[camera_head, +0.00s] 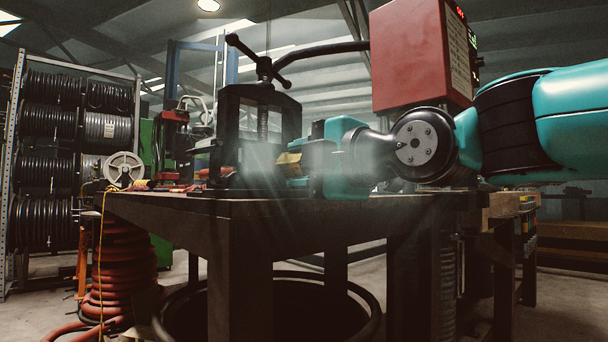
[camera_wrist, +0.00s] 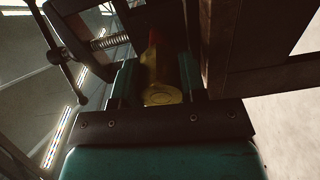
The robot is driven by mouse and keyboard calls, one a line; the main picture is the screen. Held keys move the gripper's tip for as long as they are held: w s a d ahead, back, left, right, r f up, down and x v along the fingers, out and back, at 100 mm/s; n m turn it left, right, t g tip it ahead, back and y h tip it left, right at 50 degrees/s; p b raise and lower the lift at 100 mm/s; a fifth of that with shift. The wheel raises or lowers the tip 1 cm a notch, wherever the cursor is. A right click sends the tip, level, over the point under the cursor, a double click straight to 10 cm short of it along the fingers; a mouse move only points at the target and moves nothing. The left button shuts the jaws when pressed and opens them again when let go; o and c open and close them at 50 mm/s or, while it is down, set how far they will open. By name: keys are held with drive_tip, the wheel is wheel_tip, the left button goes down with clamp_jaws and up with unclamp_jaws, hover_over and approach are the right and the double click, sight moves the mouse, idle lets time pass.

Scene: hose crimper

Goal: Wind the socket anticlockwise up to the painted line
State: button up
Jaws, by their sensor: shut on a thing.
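A yellow brass-coloured piece, which looks like the socket (camera_head: 288,163), sits at the right side of a black screw-press frame (camera_head: 229,130) on the bench. My gripper (camera_head: 298,166) reaches in from the right, with its teal fingers at this piece. In the wrist view the yellow socket (camera_wrist: 161,95) lies between the two fingers, and my gripper (camera_wrist: 158,84) is shut on it. A red-orange part (camera_wrist: 153,50) shows beyond the socket. I cannot make out the painted line in either view. Glare and shadow blur the contact area.
The dark bench (camera_head: 300,209) carries the press, whose T-handle (camera_head: 262,67) stands above it. A red box (camera_head: 408,55) with a lit display hangs above my arm. A hose reel rack (camera_head: 76,130) and coiled red hose (camera_head: 120,270) stand at left.

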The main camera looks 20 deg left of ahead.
drive_tip(key=shift+s+f+n, duration=0.1)
drive_tip(key=shift+n, duration=0.4)
drive_tip(key=o, duration=0.9)
drive_tip(key=shift+o, duration=0.2)
drive_tip(key=v, duration=1.7)
drive_tip(key=shift+d+p, duration=0.2)
drive_tip(key=shift+p, duration=0.25)
drive_tip(key=shift+s, duration=0.1)
